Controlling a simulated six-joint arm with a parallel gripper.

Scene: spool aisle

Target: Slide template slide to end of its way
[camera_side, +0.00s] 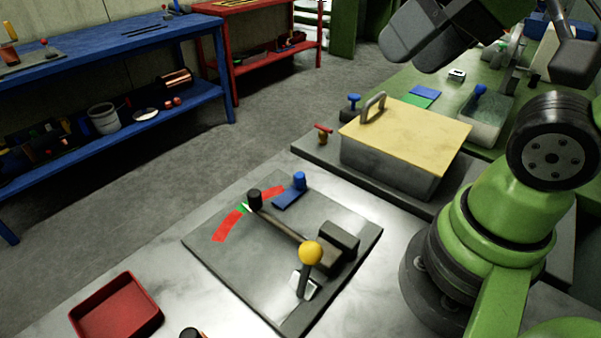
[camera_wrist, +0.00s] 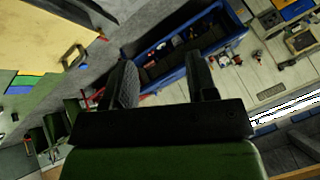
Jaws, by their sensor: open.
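A dark grey plate (camera_side: 225,255) lies on the pale bench in the side view. On it are a long bar with a black knob (camera_side: 254,199), a red and green arc scale (camera_side: 228,229), a small blue plate with a blue knob (camera_side: 299,181), a dark block (camera_side: 338,240) and a lever with a yellow ball (camera_side: 311,252). I cannot tell for sure which part is the template slide. My gripper (camera_wrist: 162,78) shows two dark fingers apart in the wrist view, with nothing between them. It is up in the air, away from the plate.
A box with a yellow lid (camera_side: 415,126) and grey handle stands behind the plate. A red knob (camera_side: 323,129) and a blue knob (camera_side: 354,101) stand by it. A red tray (camera_side: 115,307) lies front left. A blue shelf (camera_side: 145,45) stands across the floor.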

